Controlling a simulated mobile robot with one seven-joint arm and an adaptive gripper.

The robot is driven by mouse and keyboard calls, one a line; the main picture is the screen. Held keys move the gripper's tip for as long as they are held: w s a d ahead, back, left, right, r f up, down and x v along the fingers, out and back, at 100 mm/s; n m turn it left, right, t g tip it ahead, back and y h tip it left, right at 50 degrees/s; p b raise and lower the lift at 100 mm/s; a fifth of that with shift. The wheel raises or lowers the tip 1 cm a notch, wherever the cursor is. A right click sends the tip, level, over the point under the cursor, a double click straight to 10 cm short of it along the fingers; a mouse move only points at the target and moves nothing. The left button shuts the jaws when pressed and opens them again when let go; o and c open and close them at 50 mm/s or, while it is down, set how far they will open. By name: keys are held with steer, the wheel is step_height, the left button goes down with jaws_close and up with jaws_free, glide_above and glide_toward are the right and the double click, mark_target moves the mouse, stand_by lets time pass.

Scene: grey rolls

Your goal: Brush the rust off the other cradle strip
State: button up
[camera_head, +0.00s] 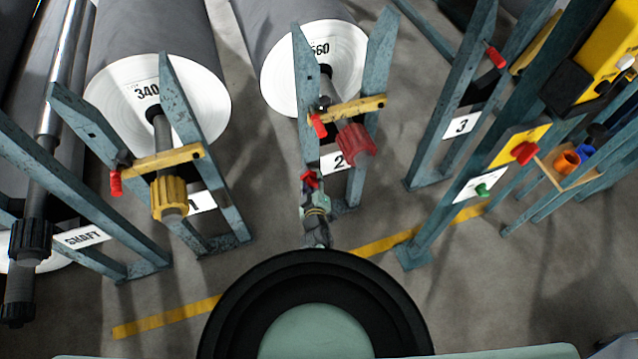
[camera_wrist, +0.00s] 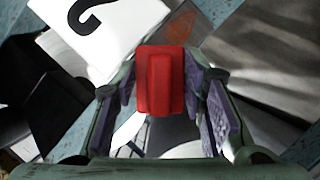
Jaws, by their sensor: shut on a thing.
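My gripper (camera_head: 314,192) is in front of the blue-grey stand marked 2 (camera_head: 309,140), close to its left post. In the wrist view, my gripper (camera_wrist: 162,100) has its purple pads on either side of a red block (camera_wrist: 160,78) and is shut on it. The block also shows as a small red piece (camera_head: 310,179) in the head view. Beyond it in the wrist view is a rusty orange-brown patch (camera_wrist: 181,24) on blue-grey metal, beside the white number plate (camera_wrist: 105,28). Whether the block touches the metal is unclear. The block's underside is hidden.
Stand 1 (camera_head: 215,215) is to the left and stand 3 (camera_head: 450,125) to the right. A yellow line (camera_head: 170,316) crosses the floor.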

steer(key=shift+w+a+r, duration=0.1)
steer(key=shift+a+r, duration=0.2)
steer(key=shift+a, duration=0.05)
steer(key=shift+s, duration=0.2)
steer(key=s, duration=0.1)
steer(key=s+d+p, duration=0.1)
steer(key=s, duration=0.1)
steer(key=s+d, duration=0.1)
steer(key=s, duration=0.1)
steer(key=shift+s+f, duration=0.15)
steer(key=shift+s, duration=0.1)
steer(key=shift+d, duration=0.1)
